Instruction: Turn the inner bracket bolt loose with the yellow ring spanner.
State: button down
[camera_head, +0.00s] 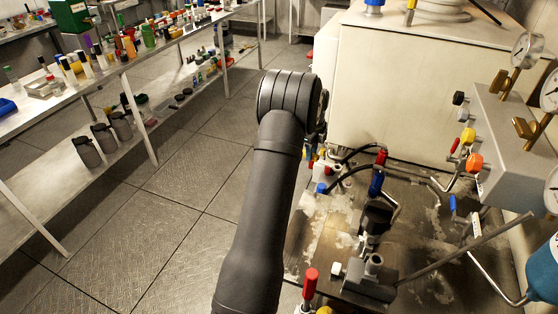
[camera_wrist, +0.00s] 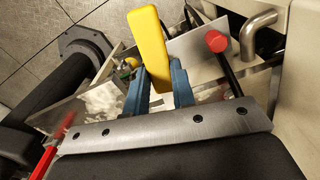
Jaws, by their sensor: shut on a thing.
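In the wrist view, my gripper (camera_wrist: 158,78) has blue jaws shut on the yellow spanner (camera_wrist: 149,48). The spanner's thick yellow handle stands up from between the jaws. Its ring end is hidden, so I cannot tell whether it is on a bolt. A flat grey plate (camera_wrist: 200,46) lies just beyond the right jaw; I cannot tell whether it is the bracket. I cannot pick out the inner bracket bolt in either view. In the head view, my dark arm hides the gripper and the spanner.
A red-capped dark rod (camera_wrist: 217,42) and a bent metal pipe (camera_wrist: 262,32) are close right of the jaws. In the head view, pipes and valves crowd the stained base plate (camera_head: 425,225), below a gauge panel (camera_head: 515,130). A cluttered bench (camera_head: 130,62) stands left, with clear floor between.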

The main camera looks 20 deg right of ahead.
aim_at(323, 161)
jog(key=s+d+f+m, duration=0.2)
jog(key=d+m, duration=0.1)
jog(key=d, duration=0.2)
jog(key=shift+s+d+f+m, duration=0.2)
jog(key=shift+s+d+m, duration=0.1)
jog(key=shift+d+m, duration=0.1)
jog(key=shift+f, duration=1.15)
dwell(0.8)
jog(key=a+n, duration=0.1)
jog(key=s+a+n, duration=0.1)
jog(key=a+n, duration=0.1)
jog(key=shift+s+n, duration=0.2)
jog(key=shift+n, duration=0.1)
jog(key=s+a+n, duration=0.4)
jog(key=s+n, duration=0.4)
jog(key=n, duration=0.3)
jog(key=shift+s+a, duration=0.3)
jog(key=shift+a, duration=0.1)
jog(key=shift+w, duration=0.1)
